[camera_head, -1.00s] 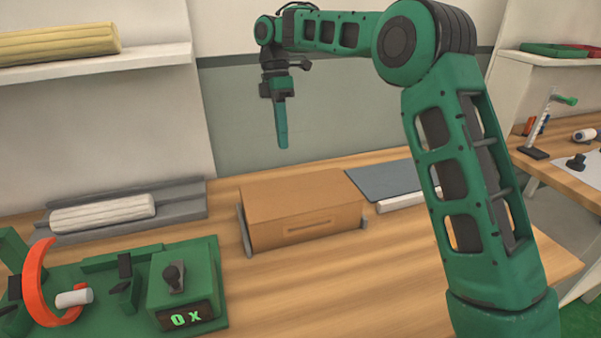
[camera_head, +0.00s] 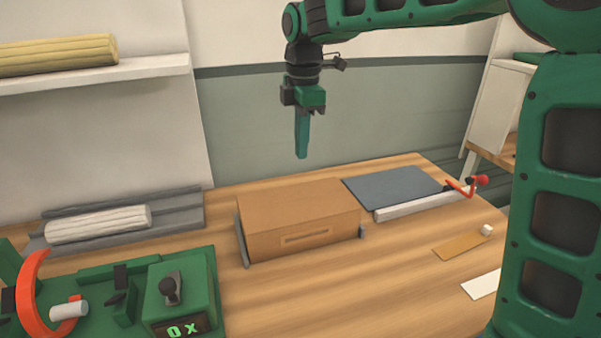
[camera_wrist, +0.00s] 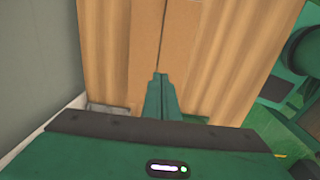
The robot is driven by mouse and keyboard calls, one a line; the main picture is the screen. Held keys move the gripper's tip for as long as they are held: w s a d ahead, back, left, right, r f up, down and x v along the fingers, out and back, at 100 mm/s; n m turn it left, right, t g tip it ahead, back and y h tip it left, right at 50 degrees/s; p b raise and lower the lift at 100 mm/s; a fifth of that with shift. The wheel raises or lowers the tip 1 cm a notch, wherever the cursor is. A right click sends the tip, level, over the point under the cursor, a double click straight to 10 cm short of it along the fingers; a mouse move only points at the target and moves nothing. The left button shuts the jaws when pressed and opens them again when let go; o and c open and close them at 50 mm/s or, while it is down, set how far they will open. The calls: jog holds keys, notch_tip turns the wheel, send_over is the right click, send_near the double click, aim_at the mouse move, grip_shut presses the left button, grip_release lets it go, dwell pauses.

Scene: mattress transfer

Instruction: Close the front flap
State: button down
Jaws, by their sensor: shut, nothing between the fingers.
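A brown cardboard box (camera_head: 297,215) sits on the wooden table between two grey side brackets. Its front face, with a slot-shaped mark, is toward the head camera. Its top looks flat and covered, and I cannot make out a separate front flap. My gripper (camera_head: 301,156) points down in the air above and behind the box, apart from it. Its long green fingers are together and empty. In the wrist view the shut fingers (camera_wrist: 159,78) point over wood-brown surfaces with a thin dark line; I cannot tell clearly which part is the box.
A blue-grey board (camera_head: 392,187) with a red-handled lever (camera_head: 470,184) lies right of the box. A white roll (camera_head: 98,224) rests in a grey tray on the left. A green fixture (camera_head: 130,290) with an orange ring (camera_head: 32,290) stands front left. The table before the box is clear.

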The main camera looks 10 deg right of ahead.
aim_at(300, 201)
jog(key=f, duration=1.3)
jog(key=shift+w+a+f, duration=0.1)
jog(key=shift+w+f, duration=0.1)
jog(key=shift+w, duration=0.2)
